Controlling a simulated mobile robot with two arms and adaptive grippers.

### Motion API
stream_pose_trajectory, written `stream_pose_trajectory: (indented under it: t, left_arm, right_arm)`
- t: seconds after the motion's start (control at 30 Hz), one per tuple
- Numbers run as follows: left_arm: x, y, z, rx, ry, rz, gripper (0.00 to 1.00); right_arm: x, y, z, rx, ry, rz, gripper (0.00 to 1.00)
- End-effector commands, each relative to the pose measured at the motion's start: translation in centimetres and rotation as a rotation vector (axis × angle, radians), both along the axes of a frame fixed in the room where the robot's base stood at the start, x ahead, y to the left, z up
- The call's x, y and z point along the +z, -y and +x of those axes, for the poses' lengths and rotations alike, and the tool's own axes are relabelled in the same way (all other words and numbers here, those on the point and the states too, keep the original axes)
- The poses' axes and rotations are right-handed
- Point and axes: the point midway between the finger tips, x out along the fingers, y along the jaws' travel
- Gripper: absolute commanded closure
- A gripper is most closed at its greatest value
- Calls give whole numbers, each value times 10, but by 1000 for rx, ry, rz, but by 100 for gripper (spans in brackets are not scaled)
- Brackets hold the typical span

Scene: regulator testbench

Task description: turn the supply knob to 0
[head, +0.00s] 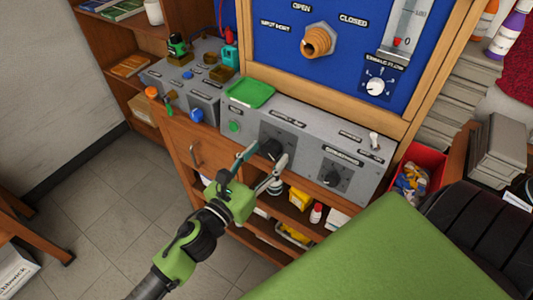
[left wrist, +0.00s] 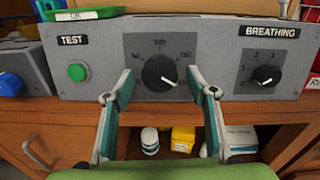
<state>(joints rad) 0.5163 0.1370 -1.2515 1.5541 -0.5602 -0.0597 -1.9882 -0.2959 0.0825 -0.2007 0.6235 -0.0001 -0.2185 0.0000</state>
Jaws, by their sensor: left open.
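The supply knob, which I take to be the black round knob (head: 270,150) in the middle of the grey panel, also shows in the left wrist view (left wrist: 158,73). It sits on a dark dial plate with numbers around it; 100 is at the top. Its white mark points to the lower right. My left gripper (head: 267,158) is open in front of this knob. In the left wrist view its two fingers (left wrist: 160,82) stand on either side of the knob, with visible gaps. I cannot tell how far the tips are from the panel. My right gripper is not in view.
The breathing knob (left wrist: 266,75) is to the right on the same panel (head: 300,137). A green test button (left wrist: 78,72) is to the left. A green tray (head: 249,93) lies on top. A cabinet shelf with bottles and a yellow box (left wrist: 183,139) is below.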

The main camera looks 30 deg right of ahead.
Motion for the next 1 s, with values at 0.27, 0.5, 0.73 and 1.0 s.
stream_pose_trajectory:
  t: [0.27, 0.5, 0.73, 1.0]
  left_arm:
    - [0, 6, 3, 0, -2, -1, 48]
    - [0, 6, 3, 0, -1, 0, 79]
    - [0, 6, 3, 1, -4, -2, 86]
    - [1, 6, 2, 16, -69, -29, 86]
  right_arm:
    - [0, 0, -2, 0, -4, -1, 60]
    - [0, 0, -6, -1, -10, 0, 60]
    - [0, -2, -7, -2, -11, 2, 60]
    - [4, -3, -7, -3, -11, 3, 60]
